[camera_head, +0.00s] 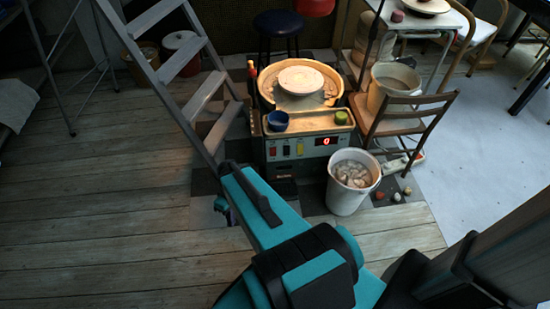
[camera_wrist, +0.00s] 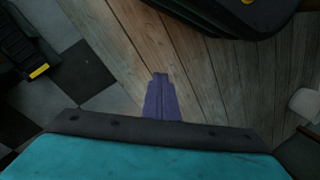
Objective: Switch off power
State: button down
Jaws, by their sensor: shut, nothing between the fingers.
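The pottery wheel (camera_head: 301,80) stands ahead of me in the head view, with a grey-green control box (camera_head: 300,165) under its tray. Small coloured switches (camera_head: 286,150) and a lit red display (camera_head: 326,141) are on the box's front. Which switch is for power is too small to tell. My gripper (camera_head: 221,205) shows as a small purple part at the left of my teal arm, low over the floor, left of and apart from the box. In the wrist view its purple fingers (camera_wrist: 162,95) are together and empty above the floor; the switches cannot be made out there.
A white bucket (camera_head: 349,186) stands right of the box. A wooden chair (camera_head: 410,120), a white power strip (camera_head: 400,164) and small coloured balls (camera_head: 394,197) are farther right. A stepladder (camera_head: 180,65) stands left. The plank floor (camera_head: 100,200) at left is clear.

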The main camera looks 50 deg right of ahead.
jog(key=w+d+n+t+b, duration=0.25)
jog(key=w+d+b, duration=0.25)
jog(key=d, duration=0.4)
jog(key=s+d+r+n+t+h+b, duration=0.1)
jog(key=d+b, duration=0.5)
jog(key=d, duration=0.7)
jog(key=s+d+r+n+t+h+b, duration=0.1)
jog(key=d+r+t+b, duration=0.4)
jog(key=d, duration=0.8)
jog(key=shift+d+n+h+b, duration=0.25)
jog(key=shift+n+h+b, duration=0.25)
jog(key=shift+n, duration=0.35)
jog(key=shift+f, duration=0.15)
jog(key=b, duration=0.5)
send_near(271, 153)
notch_tip(271, 153, down, 4)
jog(key=a, duration=0.2)
jog(key=shift+w+d+b, duration=0.35)
jog(key=shift+w+d, duration=0.65)
jog(key=shift+w, duration=0.3)
